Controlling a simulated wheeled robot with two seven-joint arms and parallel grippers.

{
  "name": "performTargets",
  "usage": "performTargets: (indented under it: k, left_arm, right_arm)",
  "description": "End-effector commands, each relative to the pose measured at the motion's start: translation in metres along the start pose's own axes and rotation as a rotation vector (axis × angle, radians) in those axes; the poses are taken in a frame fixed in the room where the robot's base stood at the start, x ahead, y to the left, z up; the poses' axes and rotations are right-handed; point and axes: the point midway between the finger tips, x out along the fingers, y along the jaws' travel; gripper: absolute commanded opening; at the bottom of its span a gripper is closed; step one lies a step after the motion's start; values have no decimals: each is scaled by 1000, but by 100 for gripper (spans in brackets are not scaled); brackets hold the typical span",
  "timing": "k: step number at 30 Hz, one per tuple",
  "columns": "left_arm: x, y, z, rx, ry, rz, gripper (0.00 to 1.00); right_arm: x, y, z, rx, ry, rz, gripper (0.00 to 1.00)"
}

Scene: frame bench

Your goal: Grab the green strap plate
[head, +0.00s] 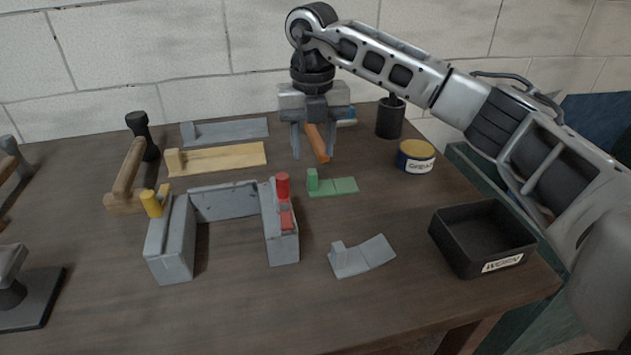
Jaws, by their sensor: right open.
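The green strap plate (334,186) lies flat on the table right of the grey frame, with a small upright green block at its left end. My right gripper (313,157) is open and points down, above and behind the green plate. Its fingers are apart and nothing green is between them. An orange-brown bar (318,144) shows behind or between the fingers; I cannot tell how near it is to them. My left gripper is not in view.
A grey U-shaped frame (224,203) with yellow and red pegs stands at the middle left. A grey strap plate (361,257) lies in front, a tan one (217,159) behind. A black labelled tray (482,236) and a yellow-topped tin (415,156) stand at right.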

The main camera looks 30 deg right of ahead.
Motion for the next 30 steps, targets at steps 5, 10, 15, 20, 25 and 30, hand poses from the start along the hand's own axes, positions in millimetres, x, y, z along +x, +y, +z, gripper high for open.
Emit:
performTargets:
  k: [5,10,15,20,25,30]
  left_arm:
    - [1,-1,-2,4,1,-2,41]
    - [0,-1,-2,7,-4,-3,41]
    - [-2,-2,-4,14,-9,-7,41]
    - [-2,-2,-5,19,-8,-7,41]
    - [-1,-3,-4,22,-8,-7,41]
    - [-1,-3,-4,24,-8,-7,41]
  right_arm:
    - [17,0,0,0,0,2,42]
    - [31,0,1,0,3,0,42]
    - [58,1,2,0,3,0,42]
    - [70,1,2,-1,-1,2,42]
    - [71,1,3,-1,-1,2,42]
    - [70,1,3,-1,-1,2,8]
